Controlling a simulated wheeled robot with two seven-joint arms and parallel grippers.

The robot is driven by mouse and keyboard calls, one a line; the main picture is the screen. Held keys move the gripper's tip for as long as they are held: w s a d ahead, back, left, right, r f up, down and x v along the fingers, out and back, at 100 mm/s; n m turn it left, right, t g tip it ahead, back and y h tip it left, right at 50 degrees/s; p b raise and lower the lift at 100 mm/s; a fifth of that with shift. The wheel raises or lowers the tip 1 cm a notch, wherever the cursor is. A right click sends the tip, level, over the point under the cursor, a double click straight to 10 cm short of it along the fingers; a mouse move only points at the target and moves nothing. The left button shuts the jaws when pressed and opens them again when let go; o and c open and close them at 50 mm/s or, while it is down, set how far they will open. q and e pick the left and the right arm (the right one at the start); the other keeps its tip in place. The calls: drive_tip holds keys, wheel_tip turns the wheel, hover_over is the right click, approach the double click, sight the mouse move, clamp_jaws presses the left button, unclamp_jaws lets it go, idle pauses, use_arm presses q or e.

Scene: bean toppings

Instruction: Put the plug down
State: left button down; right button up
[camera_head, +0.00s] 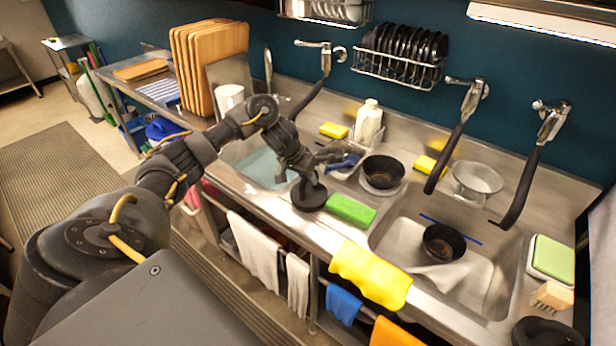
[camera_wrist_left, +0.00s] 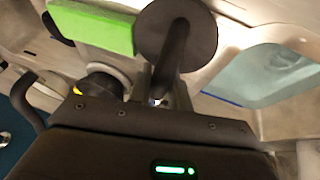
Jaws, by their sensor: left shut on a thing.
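The plug (camera_head: 310,196) is a dark round disc with an upright handle. My left gripper (camera_head: 304,172) is shut on the handle and holds the plug disc-down over the counter strip between the two sinks, just left of a green sponge (camera_head: 351,210). In the left wrist view the plug's disc (camera_wrist_left: 190,28) lies beyond the fingers (camera_wrist_left: 160,95), beside the green sponge (camera_wrist_left: 92,25). I cannot tell whether the disc touches the counter. My right gripper is not in view.
The left sink (camera_head: 262,166) holds water. The right sink (camera_head: 400,235) holds a black bowl (camera_head: 443,243). Another black bowl (camera_head: 383,170) and a white bottle (camera_head: 368,122) stand behind the plug. A yellow cloth (camera_head: 370,275) hangs over the front edge.

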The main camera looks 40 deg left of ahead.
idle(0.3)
use_arm(q)
drive_tip(key=c, duration=1.7)
unclamp_jaws()
drive_tip(key=shift+f, duration=0.15)
drive_tip(key=shift+c, duration=0.2)
drive_tip(key=o, duration=0.4)
drive_tip(key=shift+o, duration=0.2)
drive_tip(key=shift+r, duration=0.2)
drive_tip(key=p+v, duration=0.1)
drive_tip(key=v, duration=1.1)
drive_tip(key=shift+p, duration=0.4)
